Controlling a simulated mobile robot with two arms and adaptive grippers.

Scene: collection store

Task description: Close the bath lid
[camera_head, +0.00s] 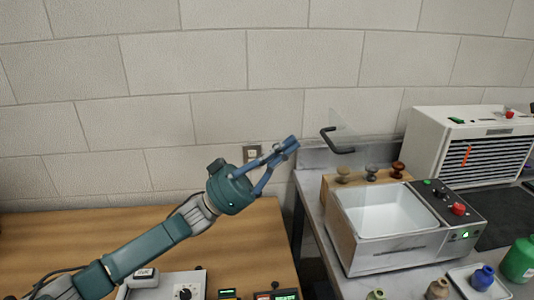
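The bath (352,249) is a silver box with a white basin, standing on the grey counter at right. Its lid (350,122) is a clear panel, faint against the wall, standing up at the back of the bath; the basin is uncovered. A black bar handle (338,143) sticks out from the lid at its left. My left gripper (290,146) is in the air to the left of the handle, apart from it. Its two blue fingers meet at the tips, with nothing visible between them. My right gripper is not in view.
A wooden rack (330,189) with several knobbed stamps stands behind the bath. A white slatted machine (455,143) stands at back right. Small bottles and a green jar (520,260) stand in front right. The wooden table (250,230) holds devices at its front.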

